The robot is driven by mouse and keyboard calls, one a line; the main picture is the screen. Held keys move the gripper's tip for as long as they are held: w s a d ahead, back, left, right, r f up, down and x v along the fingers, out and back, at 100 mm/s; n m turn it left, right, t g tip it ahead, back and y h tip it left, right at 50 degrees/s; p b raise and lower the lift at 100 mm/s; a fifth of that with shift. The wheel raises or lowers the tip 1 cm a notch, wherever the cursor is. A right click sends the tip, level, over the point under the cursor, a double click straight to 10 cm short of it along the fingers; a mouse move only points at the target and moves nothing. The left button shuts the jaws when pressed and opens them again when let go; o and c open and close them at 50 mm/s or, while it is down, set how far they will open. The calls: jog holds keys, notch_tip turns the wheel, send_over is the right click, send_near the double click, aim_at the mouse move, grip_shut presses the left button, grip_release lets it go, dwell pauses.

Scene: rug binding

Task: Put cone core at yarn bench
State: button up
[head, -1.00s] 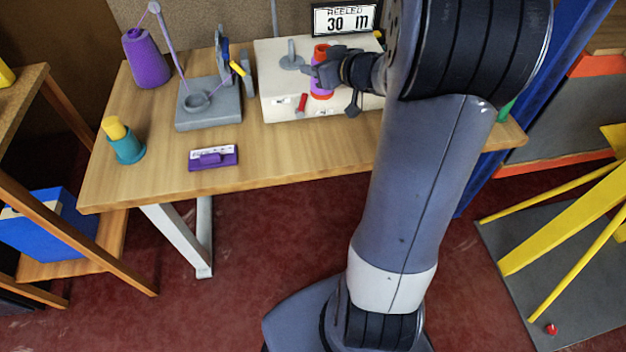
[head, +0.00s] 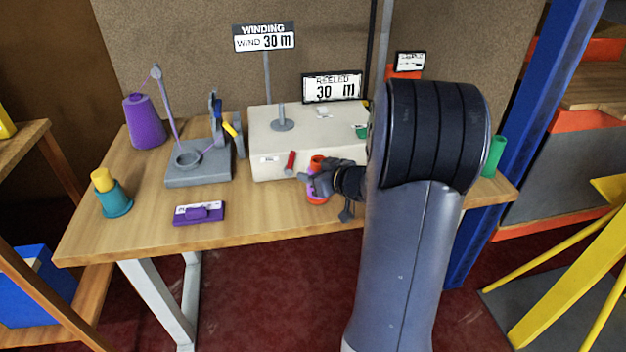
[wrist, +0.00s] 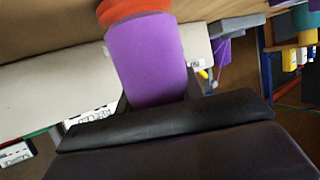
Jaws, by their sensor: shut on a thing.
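The cone core (head: 317,163) is orange at its top, with purple yarn wound round it. My gripper (head: 318,184) is shut on it and holds it roughly upright in front of the cream winding machine, over the front part of the wooden yarn bench (head: 262,212). I cannot tell whether its base touches the bench. In the wrist view the purple-wound core (wrist: 148,58) fills the space before my gripper (wrist: 160,108), and its orange end points to the top edge. My gripper hides part of the core in the head view.
The cream winder (head: 263,150) has a bare grey spindle (head: 281,118). Left stand a grey yarn stand (head: 198,176), a purple cone (head: 144,122), a teal cone with a yellow top (head: 115,202) and a purple holder (head: 198,214). A green cylinder (head: 494,155) stands right. The front middle bench is clear.

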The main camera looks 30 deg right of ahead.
jog(key=shift+f, duration=0.15)
jog(key=shift+f, duration=0.15)
jog(key=o, duration=1)
jog(key=shift+r, duration=0.3)
jog(key=p+v, duration=0.3)
jog(key=v, duration=0.9)
jog(key=shift+f, duration=0.15)
